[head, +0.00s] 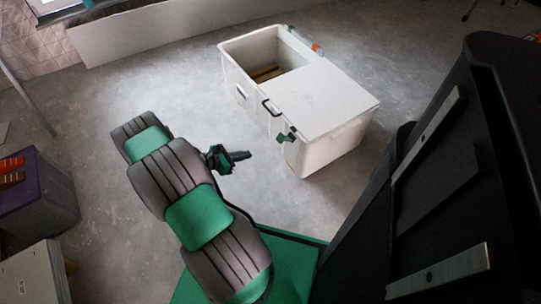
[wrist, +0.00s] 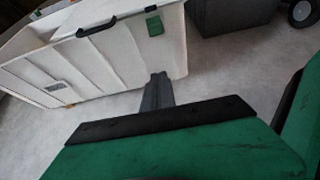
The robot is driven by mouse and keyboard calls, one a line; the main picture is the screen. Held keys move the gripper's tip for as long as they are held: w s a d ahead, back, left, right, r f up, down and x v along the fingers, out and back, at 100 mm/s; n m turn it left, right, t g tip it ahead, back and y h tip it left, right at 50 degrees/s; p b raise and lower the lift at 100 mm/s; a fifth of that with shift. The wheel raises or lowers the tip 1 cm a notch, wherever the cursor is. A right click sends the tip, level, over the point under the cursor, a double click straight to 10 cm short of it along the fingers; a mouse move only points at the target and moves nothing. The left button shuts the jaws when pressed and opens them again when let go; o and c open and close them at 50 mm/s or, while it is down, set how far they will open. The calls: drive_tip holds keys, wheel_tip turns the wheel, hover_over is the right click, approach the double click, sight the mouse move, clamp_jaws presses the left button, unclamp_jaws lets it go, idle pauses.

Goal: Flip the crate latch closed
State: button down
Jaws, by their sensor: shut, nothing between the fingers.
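The white crate (head: 330,140) stands on the floor, right of my gripper. Its lid (head: 325,88) covers the right part, and the left part is open. A green latch (head: 287,136) sits on the near side below the lid edge, right of a black handle (head: 270,107). In the wrist view the latch (wrist: 154,25) is right of the handle (wrist: 96,27). I cannot tell whether the latch is up or down. My gripper (head: 249,154) is shut and empty, apart from the crate and left of the latch. Its fingers (wrist: 158,88) also show in the wrist view.
Something brown (head: 267,72) lies inside the crate. Small green and orange parts (head: 317,48) are on its far rim. A purple-topped bin (head: 35,190) stands at the left. A dark box (wrist: 230,14) and a wheel (wrist: 302,13) are behind the crate. Floor between gripper and crate is clear.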

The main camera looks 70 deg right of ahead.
sight(285, 139)
drive_tip(key=shift+s+d+f, duration=0.1)
drive_tip(key=shift+s+f, duration=0.05)
drive_tip(key=shift+s, duration=0.1)
drive_tip(key=s+d+f+b, duration=0.1)
drive_tip(key=s+d+b, duration=0.2)
drive_tip(key=s+d, duration=0.4)
drive_tip(key=shift+s+d+f, duration=0.15)
drive_tip(key=shift+s+d, duration=0.15)
drive_tip(key=shift+d, duration=0.5)
